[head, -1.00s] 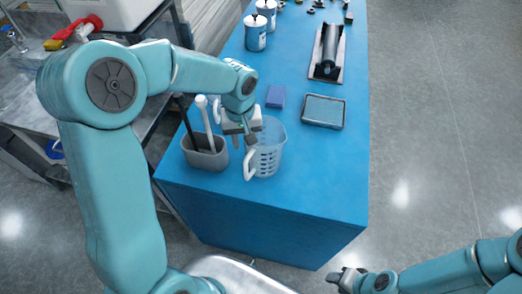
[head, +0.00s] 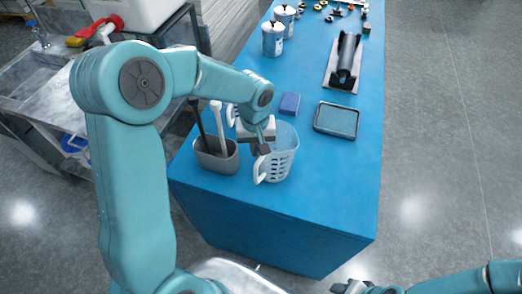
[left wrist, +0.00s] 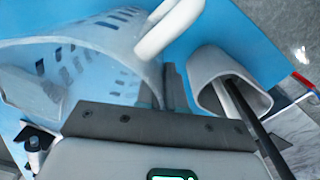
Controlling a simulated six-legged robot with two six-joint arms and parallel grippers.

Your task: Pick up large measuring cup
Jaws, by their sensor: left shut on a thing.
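My right gripper (head: 350,287) is at the bottom edge, partly cut off.
A grey holder (head: 218,162) with a black and a white handle stands close left of the cup. The table's front right is clear.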

